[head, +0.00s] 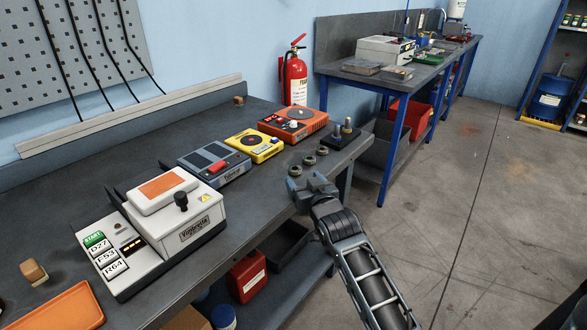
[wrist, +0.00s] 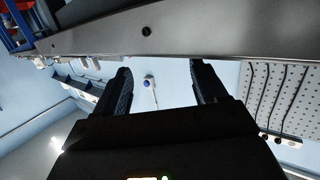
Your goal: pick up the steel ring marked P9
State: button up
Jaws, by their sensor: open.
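Several small steel rings lie in a row near the bench's right edge in the head view: a near one (head: 295,171), a middle one (head: 309,160) and a far one (head: 322,150). Their marks are too small to read, so I cannot tell which is P9. My gripper (head: 303,184) is at the bench's front edge, just nearer than the near ring. In the wrist view my gripper (wrist: 165,78) has its two dark fingers apart with nothing between them. No ring shows in the wrist view.
A dark block with upright posts (head: 342,136) stands beyond the rings. An orange device (head: 293,124), a yellow device (head: 253,146), a grey device (head: 214,163) and a white machine (head: 170,220) line the bench. The bench edge (wrist: 190,32) crosses the wrist view. Open floor lies right.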

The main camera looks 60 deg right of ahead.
aim_at(296, 171)
jog(key=x, duration=0.6)
jog(key=shift+p, duration=0.35)
jog(key=shift+r, duration=0.1)
jog(key=c, duration=1.2)
